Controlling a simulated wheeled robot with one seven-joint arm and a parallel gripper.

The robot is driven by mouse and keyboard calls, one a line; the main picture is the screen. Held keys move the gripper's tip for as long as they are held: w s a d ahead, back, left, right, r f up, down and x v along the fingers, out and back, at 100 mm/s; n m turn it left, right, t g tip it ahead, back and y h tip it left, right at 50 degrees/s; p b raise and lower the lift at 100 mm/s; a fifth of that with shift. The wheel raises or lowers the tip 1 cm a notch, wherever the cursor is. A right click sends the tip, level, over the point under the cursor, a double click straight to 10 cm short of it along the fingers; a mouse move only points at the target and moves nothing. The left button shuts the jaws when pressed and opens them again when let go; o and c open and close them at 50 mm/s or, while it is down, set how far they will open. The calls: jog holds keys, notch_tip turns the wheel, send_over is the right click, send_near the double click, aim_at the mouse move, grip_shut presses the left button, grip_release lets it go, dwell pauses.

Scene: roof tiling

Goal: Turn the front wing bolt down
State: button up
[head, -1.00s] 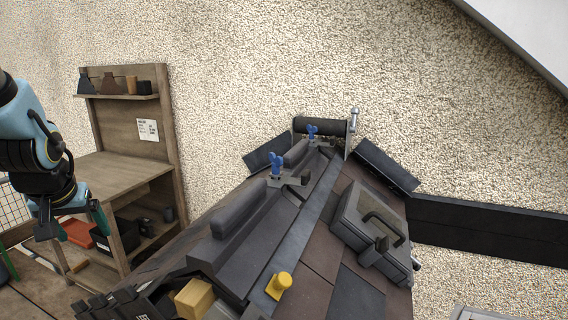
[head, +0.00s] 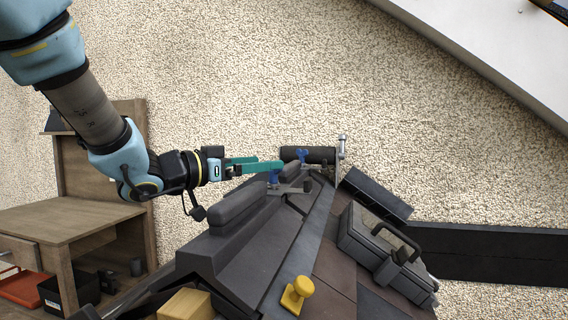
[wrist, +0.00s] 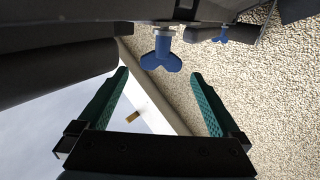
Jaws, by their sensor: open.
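The front wing bolt (head: 274,178) is blue and stands upright on a clamp on the roof ridge. In the wrist view its blue wings (wrist: 161,58) show just past the fingertips, centred between them. My gripper (head: 264,165) has green fingers and comes in from the left, level with the bolt's top. In the wrist view the gripper (wrist: 160,76) is open, with nothing between its fingers. I cannot tell whether a finger touches the bolt. The rear wing bolt (head: 302,156), also blue, stands farther back and shows small in the wrist view (wrist: 221,37).
A grey case (head: 372,238) rests on the right slope. A wooden workbench (head: 60,222) stands left.

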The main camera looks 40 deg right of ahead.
jog(key=d, duration=0.7)
jog(key=shift+s+d+p, duration=0.1)
jog(key=shift+s+p, duration=0.1)
jog(key=shift+p, duration=0.2)
jog(key=shift+c, duration=0.2)
jog(key=c, duration=1.3)
jog(key=shift+c, duration=0.2)
